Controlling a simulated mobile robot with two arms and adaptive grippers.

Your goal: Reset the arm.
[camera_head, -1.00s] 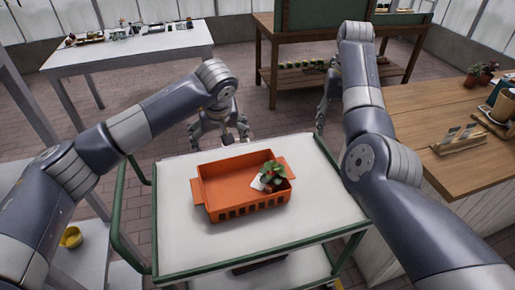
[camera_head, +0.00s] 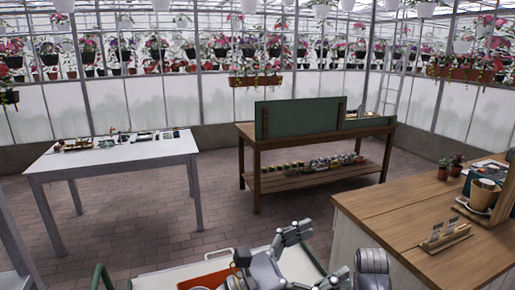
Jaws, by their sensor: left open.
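My left gripper (camera_head: 322,252) is at the bottom centre of the head view. Its two fingers are spread apart, with nothing seen between them. It is above the right part of the cart top, beside the orange basket (camera_head: 207,279). Only the far part of the basket shows; the rest is cut off by the lower edge. A rounded grey arm link of mine (camera_head: 372,267) shows to the right of the left gripper. My right gripper is not seen.
The white cart top (camera_head: 160,281) has green rails. A white table (camera_head: 110,160) with small items stands at the left. A wooden bench (camera_head: 305,185) with a green back panel stands behind. A wooden counter (camera_head: 410,215) with pots is at the right. Brick floor lies between.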

